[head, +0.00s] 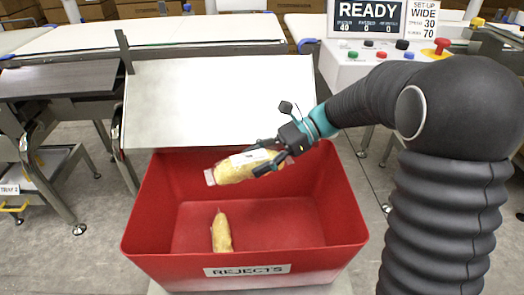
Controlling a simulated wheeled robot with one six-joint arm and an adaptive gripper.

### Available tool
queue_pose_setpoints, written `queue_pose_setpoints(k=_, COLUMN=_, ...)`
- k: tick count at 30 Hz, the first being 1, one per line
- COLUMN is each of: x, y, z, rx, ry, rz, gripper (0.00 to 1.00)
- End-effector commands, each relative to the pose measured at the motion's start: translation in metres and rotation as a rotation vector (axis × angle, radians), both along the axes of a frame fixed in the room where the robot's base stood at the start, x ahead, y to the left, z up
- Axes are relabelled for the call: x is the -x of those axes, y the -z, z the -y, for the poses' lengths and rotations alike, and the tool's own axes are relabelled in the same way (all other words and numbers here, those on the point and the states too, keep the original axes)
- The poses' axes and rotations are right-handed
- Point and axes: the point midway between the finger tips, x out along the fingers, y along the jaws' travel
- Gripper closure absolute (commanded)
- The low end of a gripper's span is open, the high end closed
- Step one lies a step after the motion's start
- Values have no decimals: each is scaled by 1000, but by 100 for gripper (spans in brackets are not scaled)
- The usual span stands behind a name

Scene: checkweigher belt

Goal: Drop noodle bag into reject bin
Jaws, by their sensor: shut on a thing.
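My gripper (268,157) is shut on a noodle bag (235,170), a clear bag with yellow contents and a whitish label. The bag lies roughly level, tilted slightly, over the back part of the red reject bin (147,222), which has a REJECTS sign on its front. The fingers cover the right end of the bag. A second yellow bag (221,234) lies inside the bin on its floor, left of the middle. How high the held bag is above the bin floor is hard to tell.
A white sloped panel (215,100) rises behind the bin. A control box (350,62) with buttons and a READY display (367,12) stands at the back right. A dark side table (60,80) is at left. The right half of the bin floor is clear.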

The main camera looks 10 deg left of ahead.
Motion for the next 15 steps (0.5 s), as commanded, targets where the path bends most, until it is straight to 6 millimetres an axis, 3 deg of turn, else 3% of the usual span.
queue_pose_setpoints(k=8, x=-4, y=21, z=8, rx=1, ry=18, rz=-4, gripper=89)
queue_pose_setpoints(k=15, x=-4, y=52, z=8, rx=-1, ry=17, rz=0, gripper=89)
